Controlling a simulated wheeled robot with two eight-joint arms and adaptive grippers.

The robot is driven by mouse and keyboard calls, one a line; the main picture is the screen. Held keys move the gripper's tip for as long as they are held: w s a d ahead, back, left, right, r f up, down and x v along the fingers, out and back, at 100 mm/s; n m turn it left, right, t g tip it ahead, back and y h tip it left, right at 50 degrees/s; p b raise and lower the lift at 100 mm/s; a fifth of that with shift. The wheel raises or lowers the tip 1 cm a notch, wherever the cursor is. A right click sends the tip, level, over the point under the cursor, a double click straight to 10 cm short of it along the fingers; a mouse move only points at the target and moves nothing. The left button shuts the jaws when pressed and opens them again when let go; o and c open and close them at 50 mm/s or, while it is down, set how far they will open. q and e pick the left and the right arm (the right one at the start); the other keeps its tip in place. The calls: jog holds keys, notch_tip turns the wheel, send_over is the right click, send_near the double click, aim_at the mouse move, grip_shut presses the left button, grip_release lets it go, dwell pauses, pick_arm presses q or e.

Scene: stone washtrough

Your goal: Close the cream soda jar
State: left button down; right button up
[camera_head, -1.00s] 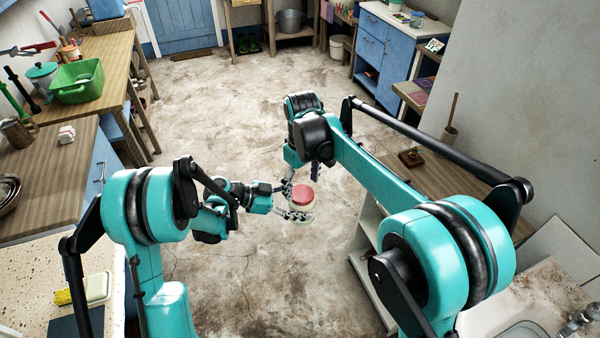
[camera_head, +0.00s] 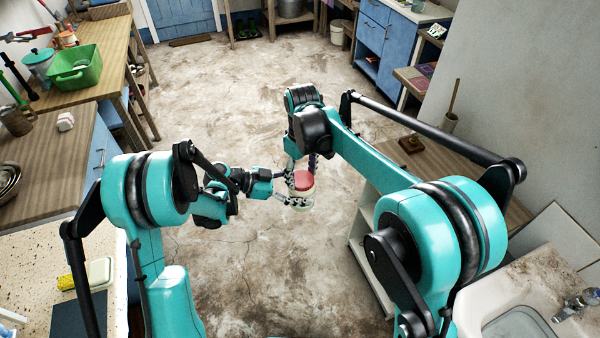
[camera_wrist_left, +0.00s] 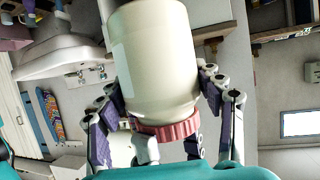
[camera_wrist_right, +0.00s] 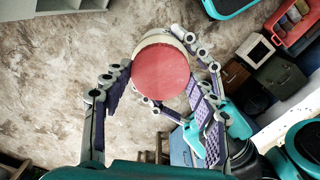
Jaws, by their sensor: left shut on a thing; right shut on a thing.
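The cream soda jar is a pale cream jar (camera_wrist_left: 155,60) with a red lid (camera_wrist_right: 160,85) on its mouth. In the head view the lid (camera_head: 303,181) shows between the arms, above the floor. My left gripper (camera_head: 292,200) holds the jar's body from the side, one finger on each flank in the left wrist view (camera_wrist_left: 160,95). My right gripper (camera_head: 302,168) reaches down from above, with its fingers on opposite sides of the lid; it also shows in the right wrist view (camera_wrist_right: 158,92). Whether the lid is fully seated cannot be told.
A wooden counter (camera_head: 50,170) and a green tub (camera_head: 75,66) are on the left. A white basin (camera_head: 515,310) is at the lower right, beside a wooden bench (camera_head: 440,175). The floor (camera_head: 240,110) around the jar is clear.

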jog(key=o, duration=1.4)
jog(key=shift+c, duration=0.2)
notch_tip(320, 180, up, 12)
jog(key=shift+w, duration=0.1)
